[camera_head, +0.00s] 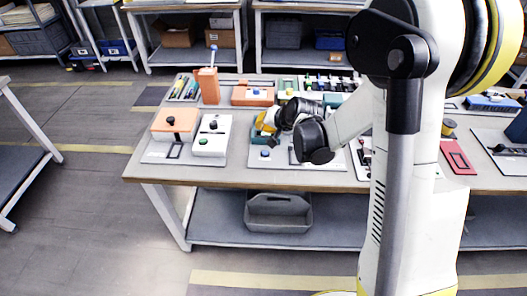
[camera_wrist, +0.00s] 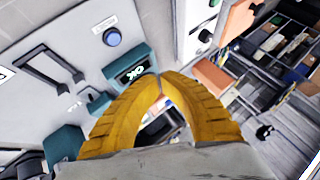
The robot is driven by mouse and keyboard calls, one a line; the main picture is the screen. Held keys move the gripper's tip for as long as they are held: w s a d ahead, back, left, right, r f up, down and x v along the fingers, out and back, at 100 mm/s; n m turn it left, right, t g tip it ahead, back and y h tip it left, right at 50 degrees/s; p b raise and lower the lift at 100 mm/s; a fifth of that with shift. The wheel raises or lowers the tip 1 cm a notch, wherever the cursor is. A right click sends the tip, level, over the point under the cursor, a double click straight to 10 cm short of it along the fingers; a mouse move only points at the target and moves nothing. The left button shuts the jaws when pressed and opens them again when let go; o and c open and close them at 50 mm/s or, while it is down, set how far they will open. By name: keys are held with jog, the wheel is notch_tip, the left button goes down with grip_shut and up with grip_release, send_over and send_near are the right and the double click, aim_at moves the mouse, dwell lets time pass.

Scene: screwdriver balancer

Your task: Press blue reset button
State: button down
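A blue round button (camera_wrist: 112,37) in a dark ring sits on a light grey panel (camera_wrist: 65,22) in the wrist view. It also shows in the head view (camera_head: 265,153) near the table's front edge. Beside it is a teal block with a dark display (camera_wrist: 132,69) that appears to read "OK", upside down. My gripper (camera_wrist: 158,76) has yellow fingers whose tips meet, with nothing seen between them. The tips overlap the teal block's edge in the wrist view, apart from the blue button. In the head view my gripper (camera_head: 263,124) is over the panel, behind the button.
Left of the panel stand a white box (camera_head: 212,137) with black and green knobs and an orange box (camera_head: 175,124). An orange holder (camera_head: 209,86) with a blue-topped tool stands behind. A dark handle (camera_wrist: 48,58) rises from the panel.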

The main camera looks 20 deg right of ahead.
aim_at(263, 152)
notch_tip(263, 152, down, 9)
jog(key=b, duration=0.6)
jog(key=shift+b, duration=0.35)
dwell(1.1)
jog(key=shift+f+b, duration=0.35)
jog(key=shift+b, duration=0.1)
jog(key=shift+f+b, duration=0.35)
dwell(0.4)
jog(key=shift+r, duration=0.15)
jog(key=shift+r+p, duration=0.55)
jog(key=shift+r, duration=0.1)
jog(key=shift+r, duration=0.1)
jog(key=shift+r+p, duration=1.7)
jog(key=shift+r, duration=0.7)
